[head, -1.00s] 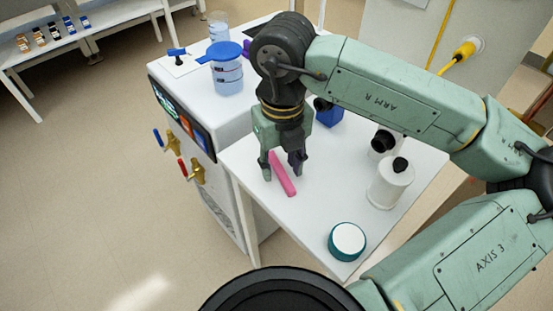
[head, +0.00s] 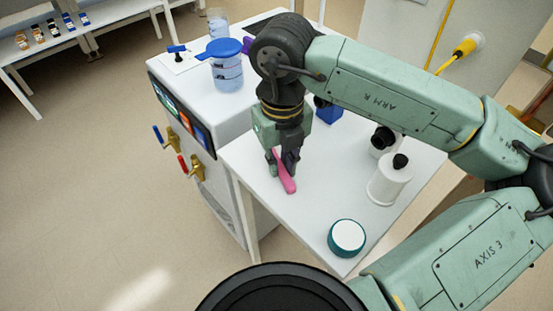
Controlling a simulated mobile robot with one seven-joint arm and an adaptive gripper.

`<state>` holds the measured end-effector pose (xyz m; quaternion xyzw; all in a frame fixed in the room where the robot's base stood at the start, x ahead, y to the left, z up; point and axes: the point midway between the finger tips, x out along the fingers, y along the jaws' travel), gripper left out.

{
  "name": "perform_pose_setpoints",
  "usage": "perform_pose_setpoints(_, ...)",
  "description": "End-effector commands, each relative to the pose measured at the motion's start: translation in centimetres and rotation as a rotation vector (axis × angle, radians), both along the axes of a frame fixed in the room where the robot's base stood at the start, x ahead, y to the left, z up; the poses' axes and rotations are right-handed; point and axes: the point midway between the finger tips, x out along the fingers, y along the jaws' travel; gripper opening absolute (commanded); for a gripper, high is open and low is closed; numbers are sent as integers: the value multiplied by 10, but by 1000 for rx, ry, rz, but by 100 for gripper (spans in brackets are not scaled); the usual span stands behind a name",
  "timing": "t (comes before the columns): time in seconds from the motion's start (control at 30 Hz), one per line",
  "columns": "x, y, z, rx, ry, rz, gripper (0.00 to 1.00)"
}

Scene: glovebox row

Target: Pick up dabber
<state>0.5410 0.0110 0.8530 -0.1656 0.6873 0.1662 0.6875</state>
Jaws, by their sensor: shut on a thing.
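The dabber looks to be the pink stick-like thing (head: 287,183) at the left part of the white table, in the head view. My gripper (head: 283,170) points down over it, with its fingers closed around the dabber's upper part. The lower end of the dabber sticks out below and to the right of the fingers. The fingers hide part of its middle. I cannot tell whether it touches the table.
On the white table (head: 300,233) stand a teal-rimmed round container (head: 347,238), a white bottle with a black cap (head: 390,181) and a blue block (head: 328,114). A blue-lidded jug (head: 227,72) stands on the machine at left. The table's front left is clear.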

Motion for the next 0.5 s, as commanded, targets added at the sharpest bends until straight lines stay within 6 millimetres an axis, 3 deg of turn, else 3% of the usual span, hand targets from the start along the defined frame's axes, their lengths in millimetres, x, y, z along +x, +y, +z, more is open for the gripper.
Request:
perform_pose_setpoints(0.27, 0, 0, 11, -1, -2, -1, 0)
perform_pose_setpoints(0.5, 1, 0, 60, -1, -3, -1, 0)
